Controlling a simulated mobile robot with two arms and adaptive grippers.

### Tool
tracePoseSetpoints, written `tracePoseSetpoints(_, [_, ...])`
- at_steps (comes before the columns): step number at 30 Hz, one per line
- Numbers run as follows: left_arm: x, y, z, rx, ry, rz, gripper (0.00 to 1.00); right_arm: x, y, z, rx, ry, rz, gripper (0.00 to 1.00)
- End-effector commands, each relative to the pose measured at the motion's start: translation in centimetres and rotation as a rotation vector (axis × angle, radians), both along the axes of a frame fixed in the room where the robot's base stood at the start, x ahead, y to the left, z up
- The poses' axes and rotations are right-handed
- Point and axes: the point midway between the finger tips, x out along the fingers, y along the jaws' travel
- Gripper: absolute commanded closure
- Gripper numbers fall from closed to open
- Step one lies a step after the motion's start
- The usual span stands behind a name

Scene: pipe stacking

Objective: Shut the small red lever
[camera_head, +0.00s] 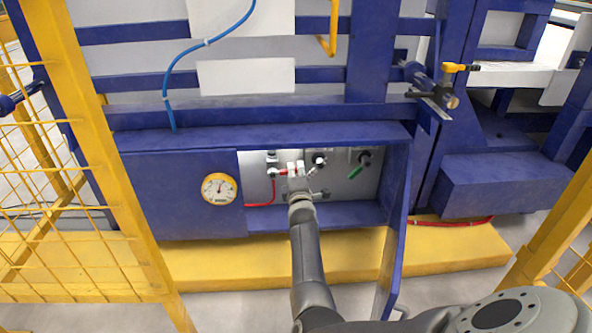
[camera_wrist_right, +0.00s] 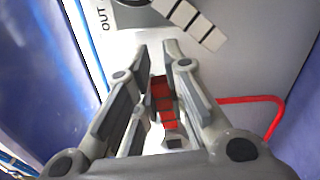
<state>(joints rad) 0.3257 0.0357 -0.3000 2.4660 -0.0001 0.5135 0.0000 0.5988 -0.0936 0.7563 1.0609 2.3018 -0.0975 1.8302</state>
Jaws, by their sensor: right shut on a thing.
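The small red lever (camera_wrist_right: 161,93) is a segmented red handle in the wrist view. It lies between the fingers of my right gripper (camera_wrist_right: 157,60), which are shut on it. In the head view the right gripper (camera_head: 296,176) reaches into the open recess of the blue machine. A bit of the red lever (camera_head: 283,171) shows just left of the fingers there. The rest of the lever and its pivot are partly hidden by the gripper. My left gripper is not in view.
A green lever (camera_head: 356,172) and dark round fittings sit right of the gripper. A red hose (camera_head: 262,204) curves at the recess's left. A gauge (camera_head: 219,188) is on the blue panel. The open blue door (camera_head: 396,222) stands right of my arm. Yellow fencing (camera_head: 95,150) borders the left.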

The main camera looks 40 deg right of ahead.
Motion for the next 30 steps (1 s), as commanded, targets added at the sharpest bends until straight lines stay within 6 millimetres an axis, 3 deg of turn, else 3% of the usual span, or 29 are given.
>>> tracePoseSetpoints(11, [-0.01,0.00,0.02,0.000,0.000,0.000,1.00,-0.03,0.04,-0.19,0.002,0.002,0.000,1.00])
tracePoseSetpoints(12, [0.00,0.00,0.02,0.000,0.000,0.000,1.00,-0.03,0.04,-0.18,0.002,0.002,0.000,0.83])
tracePoseSetpoints(16, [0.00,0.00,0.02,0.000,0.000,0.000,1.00,-0.03,0.03,-0.15,0.002,0.001,0.000,0.66])
tracePoseSetpoints(30, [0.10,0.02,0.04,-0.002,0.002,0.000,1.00,-0.69,0.35,-0.20,-0.001,0.004,0.000,0.65])
